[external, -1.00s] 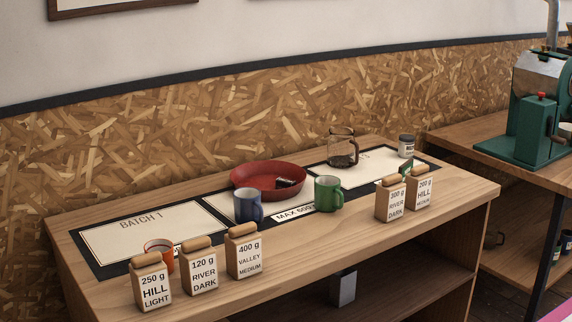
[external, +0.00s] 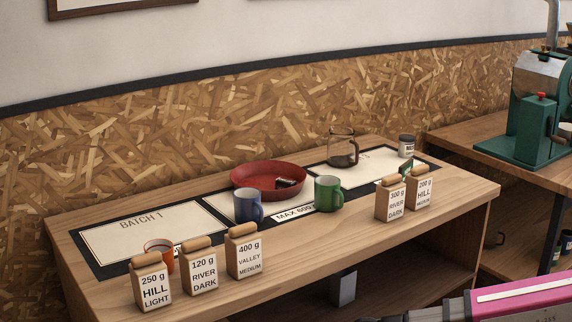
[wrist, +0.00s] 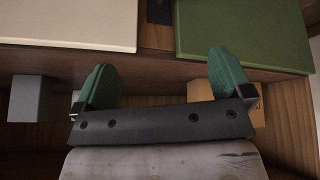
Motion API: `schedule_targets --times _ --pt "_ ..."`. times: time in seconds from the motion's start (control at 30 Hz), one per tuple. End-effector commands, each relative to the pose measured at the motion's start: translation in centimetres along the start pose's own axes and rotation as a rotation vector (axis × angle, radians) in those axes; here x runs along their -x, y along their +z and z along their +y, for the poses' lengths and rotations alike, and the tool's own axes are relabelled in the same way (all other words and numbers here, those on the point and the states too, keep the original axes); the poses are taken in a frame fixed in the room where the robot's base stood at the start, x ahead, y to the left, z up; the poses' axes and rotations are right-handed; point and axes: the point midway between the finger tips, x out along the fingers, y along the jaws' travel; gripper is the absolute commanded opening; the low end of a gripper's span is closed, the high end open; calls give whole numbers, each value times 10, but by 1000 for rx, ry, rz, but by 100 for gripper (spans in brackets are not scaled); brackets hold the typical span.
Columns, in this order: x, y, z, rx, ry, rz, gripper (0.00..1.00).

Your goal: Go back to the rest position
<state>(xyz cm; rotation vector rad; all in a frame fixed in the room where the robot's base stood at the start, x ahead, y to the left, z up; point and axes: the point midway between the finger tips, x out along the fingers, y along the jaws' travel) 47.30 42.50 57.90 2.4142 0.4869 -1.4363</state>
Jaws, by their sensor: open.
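My gripper (wrist: 162,80) shows in the wrist view with its two green fingertips spread apart and nothing between them. It is near the front edge of a wooden bench, with a cream panel and a green panel beyond it. In the external view my gripper is out of sight; only a pink and grey part of my arm shows at the lower right, in front of the bench (external: 430,215).
On the bench stand coffee bags (external: 246,254), a blue mug (external: 248,205), a green mug (external: 327,195), an orange cup (external: 160,252), a red bowl (external: 262,181), a glass jug (external: 342,148) and a small jar (external: 406,147). A green machine (external: 535,120) stands at right.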

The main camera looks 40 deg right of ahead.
Motion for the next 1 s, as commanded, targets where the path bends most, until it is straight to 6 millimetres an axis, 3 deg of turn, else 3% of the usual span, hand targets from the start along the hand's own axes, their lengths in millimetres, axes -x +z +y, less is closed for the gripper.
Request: schedule_targets --times 0.03,0.1,0.5,1.0 --pt "-1 3 23 -22 15 -20 98" --pt "-2 7 50 -45 29 -50 98" --pt "2 49 193 -185 85 -218 98" --pt "32 131 336 -370 72 -410 98"
